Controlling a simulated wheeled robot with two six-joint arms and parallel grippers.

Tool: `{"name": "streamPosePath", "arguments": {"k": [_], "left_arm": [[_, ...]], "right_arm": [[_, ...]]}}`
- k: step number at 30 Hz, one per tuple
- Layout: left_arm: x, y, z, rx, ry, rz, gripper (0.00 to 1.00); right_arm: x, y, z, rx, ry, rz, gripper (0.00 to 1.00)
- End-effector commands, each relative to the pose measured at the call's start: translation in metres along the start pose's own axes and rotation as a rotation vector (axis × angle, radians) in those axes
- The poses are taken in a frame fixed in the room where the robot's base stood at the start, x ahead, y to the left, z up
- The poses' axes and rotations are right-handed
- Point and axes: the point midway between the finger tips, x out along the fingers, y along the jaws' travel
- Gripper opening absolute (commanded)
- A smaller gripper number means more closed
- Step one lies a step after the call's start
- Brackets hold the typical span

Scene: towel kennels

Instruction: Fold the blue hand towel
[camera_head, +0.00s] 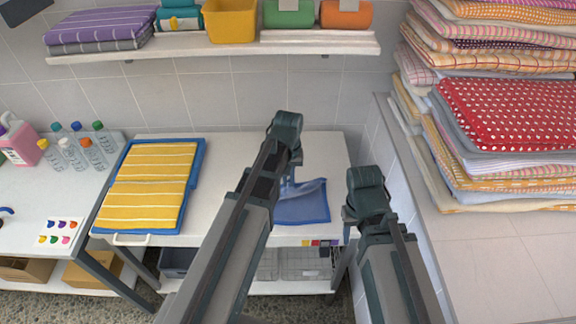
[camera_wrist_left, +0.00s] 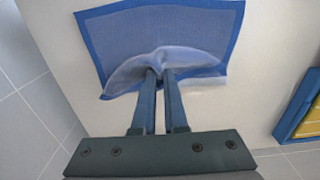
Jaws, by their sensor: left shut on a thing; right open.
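The blue hand towel (camera_head: 303,204) lies on the white table, partly hidden behind my left arm in the head view. In the left wrist view the towel (camera_wrist_left: 195,22) has a darker blue border, and its near edge is bunched up and lifted. My left gripper (camera_wrist_left: 160,76) is shut on that bunched edge; in the head view the left gripper (camera_head: 291,172) is at the towel's far side. My right gripper (camera_head: 352,216) is open and empty near the table's front right corner, to the right of the towel and apart from it.
A blue-rimmed tray (camera_head: 201,152) with a folded yellow striped towel (camera_head: 150,178) lies left on the table. A wall shelf (camera_head: 215,48) hangs behind. Tall towel stacks (camera_head: 508,112) stand on the right counter (camera_head: 490,250). Bottles (camera_head: 73,153) stand far left.

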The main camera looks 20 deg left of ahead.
Motion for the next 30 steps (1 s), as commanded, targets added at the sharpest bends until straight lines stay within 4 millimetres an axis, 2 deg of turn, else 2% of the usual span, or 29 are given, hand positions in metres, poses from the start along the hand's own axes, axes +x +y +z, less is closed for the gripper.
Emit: {"name": "streamPosePath", "arguments": {"k": [1,10,16,27,28,30], "left_arm": [[0.019,-0.001,0.013,0.001,0.000,0.000,0.00],[0.059,-0.001,0.050,0.001,0.000,0.000,0.00],[0.070,0.000,0.061,0.000,0.000,0.000,0.00],[0.070,0.000,0.063,0.000,-0.001,0.000,0.00],[0.070,0.000,0.063,0.000,-0.001,0.000,0.12],[0.070,0.000,0.063,0.000,-0.001,0.000,0.21]], "right_arm": [[0.019,-0.002,-0.001,0.000,0.000,0.000,0.50],[0.059,-0.006,-0.003,0.000,0.000,0.000,0.50],[0.069,-0.007,-0.004,0.000,0.000,0.000,0.50],[0.070,-0.007,-0.004,0.000,0.000,0.000,0.50],[0.070,-0.007,-0.004,0.000,0.000,0.000,0.50],[0.070,-0.007,-0.004,0.000,0.000,0.000,0.50]]}}
